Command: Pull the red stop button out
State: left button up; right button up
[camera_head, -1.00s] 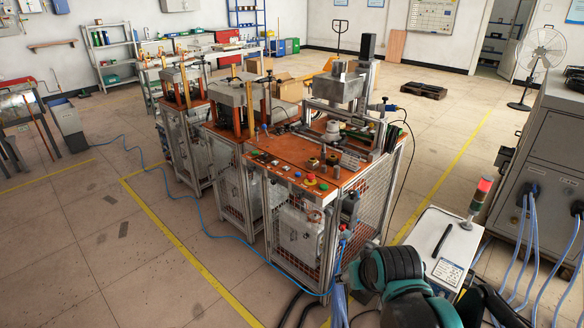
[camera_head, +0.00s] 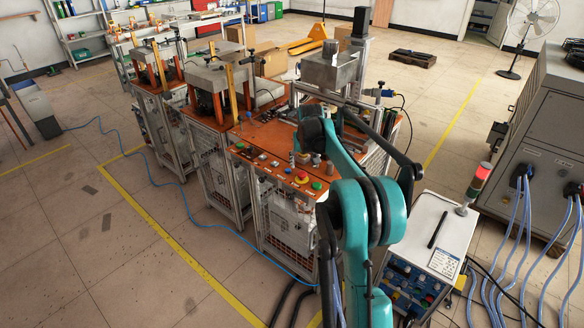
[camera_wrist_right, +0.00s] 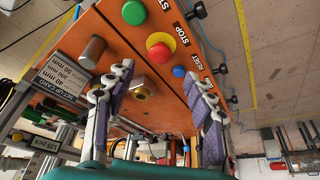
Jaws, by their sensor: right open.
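The red stop button (camera_head: 302,177) sits on a yellow base at the front edge of the orange machine top (camera_head: 262,131). In the right wrist view the red button (camera_wrist_right: 159,52) shows at the upper middle, beside the "STOP" lettering. My right gripper (camera_wrist_right: 158,80) is open, with one padded finger left and one right of the view's middle. The button lies just beyond the fingertips, between their lines; the fingers do not touch it. In the head view my right gripper (camera_head: 306,158) is over the panel, partly hidden by my wrist. My left gripper is not in view.
A green button (camera_wrist_right: 134,13) and a blue button (camera_wrist_right: 179,71) flank the stop button. A metal cylinder (camera_wrist_right: 92,52) and a brass-coloured round part (camera_wrist_right: 140,90) stand on the top nearby. A white control box (camera_head: 433,235) with a signal lamp stands to the right.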

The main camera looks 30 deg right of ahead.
aim_at(302, 173)
jog(key=b+x, duration=0.2)
jog(key=x, duration=0.5)
